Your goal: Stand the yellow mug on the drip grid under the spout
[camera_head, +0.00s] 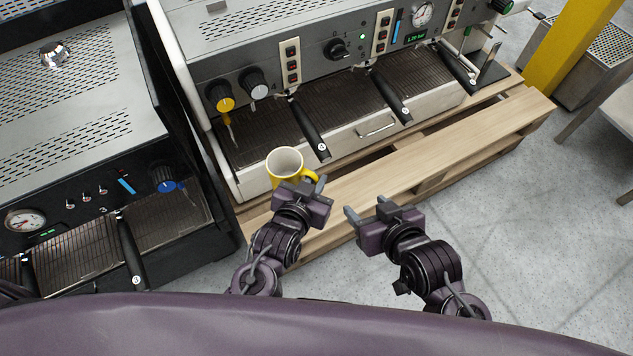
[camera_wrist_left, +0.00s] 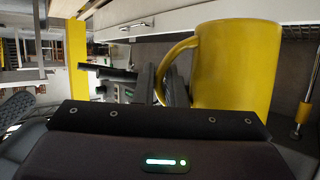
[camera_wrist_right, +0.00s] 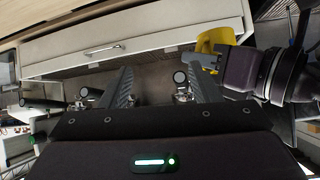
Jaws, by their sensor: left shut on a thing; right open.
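The yellow mug (camera_head: 285,166), white inside, is held roughly upright, its opening facing up in the head view. My left gripper (camera_head: 314,185) is shut on its handle (camera_wrist_left: 175,72); the mug body (camera_wrist_left: 236,66) fills the right of the left wrist view. The mug is at the front left edge of the right-hand machine, overlapping the white front in the picture. The dark drip grid (camera_head: 262,147) lies behind it. A thin spout (camera_head: 228,130) hangs below the yellow knob at the grid's left. My right gripper (camera_head: 367,209) is open and empty, right of the left one.
Black portafilter handles (camera_head: 309,131) jut forward over the grid. The machine stands on a wooden pallet (camera_head: 440,150). Another machine (camera_head: 75,160) stands close on the left. A yellow post (camera_head: 572,45) stands at the back right.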

